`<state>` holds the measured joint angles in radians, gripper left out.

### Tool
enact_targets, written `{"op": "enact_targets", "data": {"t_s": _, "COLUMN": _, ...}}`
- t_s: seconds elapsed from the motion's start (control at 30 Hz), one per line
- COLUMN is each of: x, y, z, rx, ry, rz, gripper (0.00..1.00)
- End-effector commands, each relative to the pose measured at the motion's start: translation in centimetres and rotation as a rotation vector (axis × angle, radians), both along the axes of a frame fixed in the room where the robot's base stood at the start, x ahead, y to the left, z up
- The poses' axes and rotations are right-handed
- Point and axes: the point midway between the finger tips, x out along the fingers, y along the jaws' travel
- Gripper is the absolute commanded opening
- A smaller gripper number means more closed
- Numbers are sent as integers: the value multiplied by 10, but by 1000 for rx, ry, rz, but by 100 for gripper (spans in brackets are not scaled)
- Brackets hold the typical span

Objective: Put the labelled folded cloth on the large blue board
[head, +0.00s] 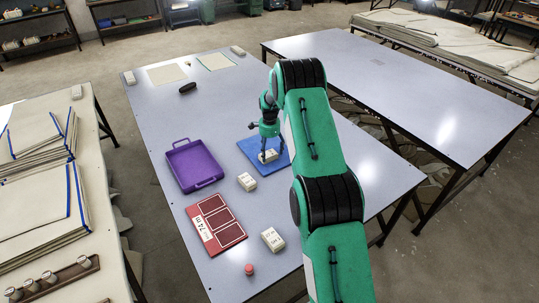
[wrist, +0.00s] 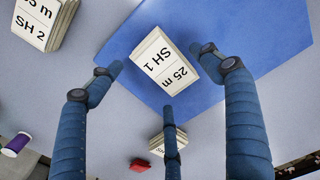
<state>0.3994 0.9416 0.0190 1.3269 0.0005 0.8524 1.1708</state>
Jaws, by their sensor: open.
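A cream folded cloth with a label reading "SH 1" and "25 m" (wrist: 165,62) lies on the large blue board (wrist: 225,20). In the head view the cloth (head: 269,156) sits near the middle of the board (head: 247,147), partly hidden by my fingers. My gripper (head: 267,146) is over the board, pointing down. In the wrist view my gripper (wrist: 162,78) is open, its blue fingers spread around the cloth with visible gaps. No finger visibly grips it.
A cloth labelled "SH 2" (wrist: 45,20) lies off the board on the table. In the head view, two cream folded cloths (head: 247,181) (head: 272,239) lie nearby. A purple tray (head: 193,165) and a red case (head: 215,222) are left. The table's far end has free room.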

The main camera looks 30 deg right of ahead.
Motion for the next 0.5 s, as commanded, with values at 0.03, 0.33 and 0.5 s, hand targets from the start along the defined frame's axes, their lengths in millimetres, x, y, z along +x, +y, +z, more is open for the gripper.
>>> {"op": "enact_targets", "data": {"t_s": 0.03, "x": 0, "y": 0, "z": 10, "rx": 0, "ry": -1, "rz": 0, "gripper": 79}}
{"op": "enact_targets", "data": {"t_s": 0.33, "x": 0, "y": 0, "z": 60, "rx": 0, "ry": -1, "rz": 0, "gripper": 79}}
{"op": "enact_targets", "data": {"t_s": 0.5, "x": 0, "y": 0, "z": 81, "rx": 0, "ry": 0, "rz": 0, "gripper": 79}}
